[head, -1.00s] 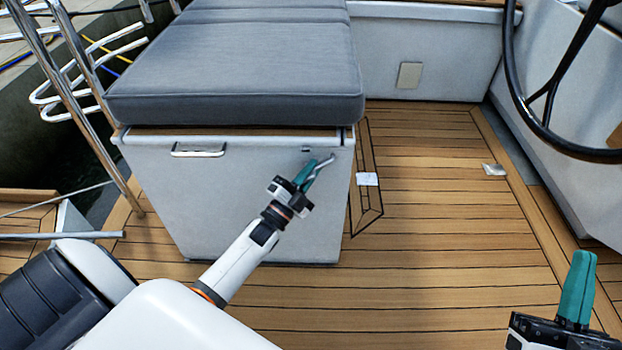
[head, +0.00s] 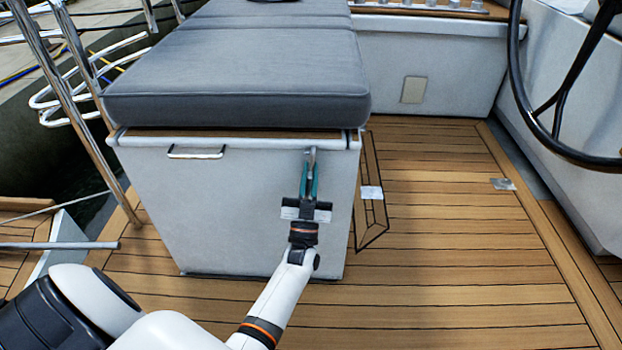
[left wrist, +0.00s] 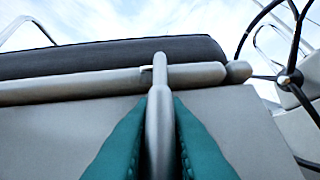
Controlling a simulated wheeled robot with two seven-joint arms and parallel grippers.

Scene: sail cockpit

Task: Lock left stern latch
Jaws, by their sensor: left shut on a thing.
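The left stern latch (head: 311,158) is a grey metal lever at the upper right of the white locker's (head: 225,215) front face, just under its top edge. My left gripper (head: 309,180), with teal fingers, is shut on the lever from below. In the left wrist view, the latch (left wrist: 159,105) stands upright between the two teal fingers, and its tip overlaps a grey horizontal rim (left wrist: 80,90). The fingers hide part of the latch in the head view. My right gripper is out of view.
A dark grey cushion (head: 235,85) covers the locker top. A metal handle (head: 195,153) sits on the locker's left front. Steel rails (head: 75,90) stand at the left, a black steering wheel (head: 530,110) at the right.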

